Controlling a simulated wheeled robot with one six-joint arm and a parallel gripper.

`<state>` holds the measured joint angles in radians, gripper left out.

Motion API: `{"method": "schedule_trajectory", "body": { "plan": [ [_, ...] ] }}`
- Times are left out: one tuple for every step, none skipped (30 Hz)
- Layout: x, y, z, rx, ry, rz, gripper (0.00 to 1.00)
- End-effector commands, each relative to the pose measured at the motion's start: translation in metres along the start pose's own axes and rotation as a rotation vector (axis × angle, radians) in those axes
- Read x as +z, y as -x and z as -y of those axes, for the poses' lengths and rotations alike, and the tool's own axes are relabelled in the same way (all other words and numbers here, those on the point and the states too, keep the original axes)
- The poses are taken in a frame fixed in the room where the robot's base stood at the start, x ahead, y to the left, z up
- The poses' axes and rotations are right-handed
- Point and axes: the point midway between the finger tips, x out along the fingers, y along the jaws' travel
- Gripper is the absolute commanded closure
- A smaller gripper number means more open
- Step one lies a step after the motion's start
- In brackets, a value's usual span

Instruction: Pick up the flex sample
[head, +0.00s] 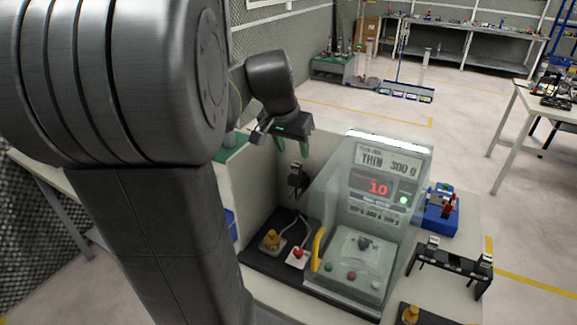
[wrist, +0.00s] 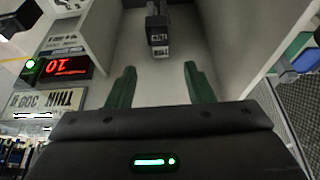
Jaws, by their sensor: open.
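My gripper (head: 294,145) is open and empty above the pale walled bay of the bench. Its two green fingers also show wide apart in the wrist view (wrist: 160,70). A dark block with a pale label (wrist: 158,34) shows beyond the fingertips, roughly between them and apart from them. A dark fixture (head: 297,180) shows below my gripper in the head view. I cannot tell for certain which thing is the flex sample. A clear-covered test machine (head: 365,215) stands right of the gripper; its panel reads THIN 300 g and a red 10.
A black base (head: 262,262) carries a yellow knob (head: 271,240) and a red control (head: 298,252). A yellow handle (head: 318,249) is on the machine's left side. A black stand (head: 450,262) and a blue box (head: 440,212) are at right. Pale walls (wrist: 230,40) flank the bay.

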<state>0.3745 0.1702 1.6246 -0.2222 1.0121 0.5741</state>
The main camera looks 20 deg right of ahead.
Motion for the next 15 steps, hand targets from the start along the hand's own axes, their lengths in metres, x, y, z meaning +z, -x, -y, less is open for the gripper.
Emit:
{"method": "schedule_trajectory", "body": {
  "plan": [
    [0.0, -0.009, 0.0, 0.002, 0.0, 0.003, 0.53],
    [0.0, -0.013, 0.0, 0.002, -0.001, 0.003, 0.53],
    [0.0, -0.017, 0.0, 0.001, -0.001, 0.002, 0.53],
    [0.0, -0.02, 0.0, 0.001, -0.001, 0.001, 0.53],
    [0.0, -0.022, 0.0, 0.001, 0.0, 0.001, 0.53],
    [0.0, -0.025, 0.0, 0.0, 0.0, 0.001, 0.53],
    [0.0, -0.026, 0.0, 0.0, 0.0, 0.0, 0.53],
    [0.0, -0.028, 0.0, 0.0, 0.0, 0.001, 0.53],
    [0.0, -0.03, 0.0, 0.001, 0.0, 0.002, 0.53],
    [0.001, -0.033, 0.0, 0.001, 0.0, 0.002, 0.53],
    [0.001, -0.036, 0.0, 0.001, 0.0, 0.002, 0.53],
    [0.002, -0.042, 0.001, 0.002, 0.001, 0.004, 0.53],
    [0.003, -0.047, 0.001, 0.002, 0.001, 0.004, 0.53],
    [0.003, -0.051, 0.001, 0.002, 0.0, 0.005, 0.53],
    [0.004, -0.057, 0.001, 0.002, 0.0, 0.004, 0.53]
  ]
}}
